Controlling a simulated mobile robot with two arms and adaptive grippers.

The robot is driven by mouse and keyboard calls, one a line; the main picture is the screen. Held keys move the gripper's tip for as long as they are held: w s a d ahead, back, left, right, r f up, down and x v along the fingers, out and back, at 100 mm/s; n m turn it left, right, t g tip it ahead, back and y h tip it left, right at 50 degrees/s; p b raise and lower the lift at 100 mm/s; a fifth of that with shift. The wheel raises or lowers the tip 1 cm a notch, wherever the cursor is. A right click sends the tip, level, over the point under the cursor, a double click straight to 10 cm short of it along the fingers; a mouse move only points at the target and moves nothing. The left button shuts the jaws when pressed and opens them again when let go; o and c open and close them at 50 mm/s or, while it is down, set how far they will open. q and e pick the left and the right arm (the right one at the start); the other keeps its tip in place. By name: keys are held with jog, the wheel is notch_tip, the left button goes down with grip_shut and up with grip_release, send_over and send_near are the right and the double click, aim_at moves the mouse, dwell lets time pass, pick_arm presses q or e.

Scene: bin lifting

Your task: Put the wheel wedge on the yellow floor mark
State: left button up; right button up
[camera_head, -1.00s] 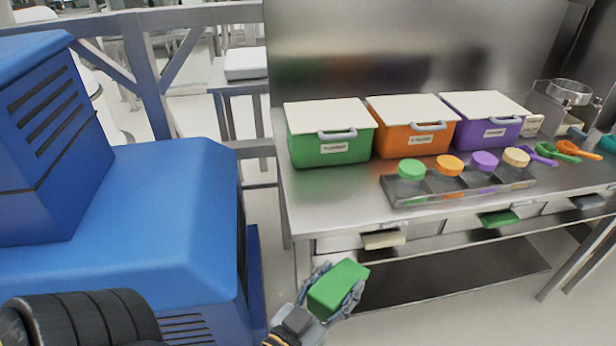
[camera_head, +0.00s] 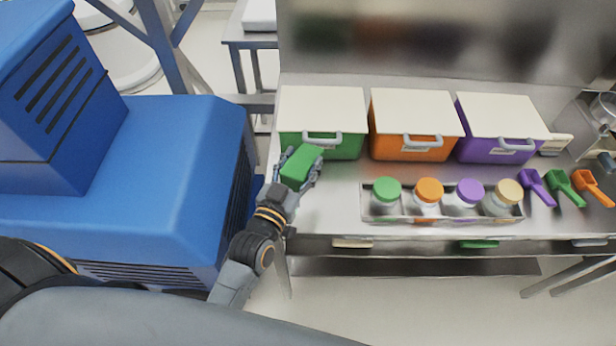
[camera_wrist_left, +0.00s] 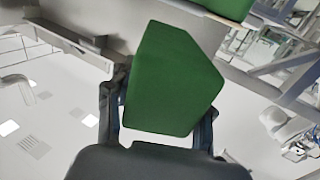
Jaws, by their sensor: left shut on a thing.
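The green wheel wedge (camera_head: 301,163), a block with a slanted face, is held by my left gripper (camera_head: 300,172). In the head view it shows over the left end of the counter, in front of the green bin's lower left corner. I cannot tell how far it is from the bin. In the left wrist view the wedge (camera_wrist_left: 172,80) stands up between the fingers of the left gripper (camera_wrist_left: 158,115), which are shut on its sides. My right gripper is not in view. No yellow floor mark shows in either view.
A green bin (camera_head: 345,148), an orange bin (camera_head: 395,150) and a purple bin (camera_head: 500,152) stand on the metal counter (camera_head: 335,205). A rack of lidded jars (camera_head: 405,213) and several scoops lie in front. A blue vehicle (camera_head: 150,170) fills the left. Bare floor (camera_head: 400,305) shows below.

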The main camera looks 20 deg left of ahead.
aim_at(305, 159)
pick_arm(q)
jog(key=w+r+p, duration=0.2)
jog(key=r, duration=0.1)
jog(key=shift+d, duration=0.2)
jog(key=shift+w+d+r, duration=0.1)
jog(key=shift+w, duration=0.25)
notch_tip(305, 159, down, 3)
jog(key=shift+w+r+b, duration=0.1)
jog(key=shift+b, duration=1.1)
notch_tip(305, 159, down, 11)
jog(key=b, duration=1.2)
jog(key=shift+f, duration=0.2)
notch_tip(305, 159, down, 4)
jog(key=b, duration=0.4)
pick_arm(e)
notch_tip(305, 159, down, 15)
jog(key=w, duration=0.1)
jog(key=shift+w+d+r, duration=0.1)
